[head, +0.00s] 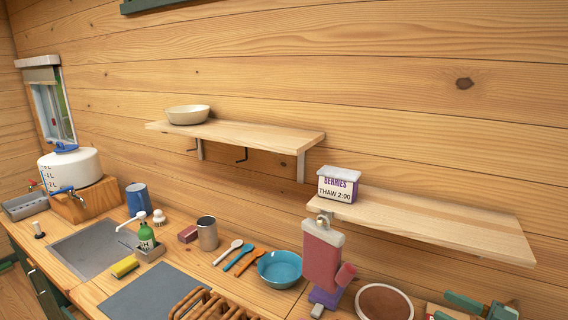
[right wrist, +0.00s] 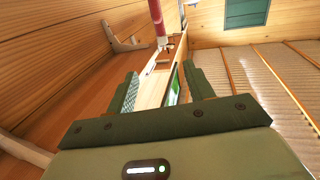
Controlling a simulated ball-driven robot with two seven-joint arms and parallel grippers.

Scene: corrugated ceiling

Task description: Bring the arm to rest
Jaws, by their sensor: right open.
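My right gripper (head: 482,307) is at the bottom right corner of the head view, partly cut off by the frame edge. In the right wrist view its two green fingers (right wrist: 160,84) stand apart with nothing held between them. The view past the fingers shows the wooden wall and the ribbed ceiling. My left gripper is not in the head view.
A shelf (head: 440,222) with a berries box (head: 338,184) is on the wall above the right gripper. A red device (head: 322,258) stands by its left end. A brown-topped round container (head: 384,303) and a blue bowl (head: 280,268) are on the counter.

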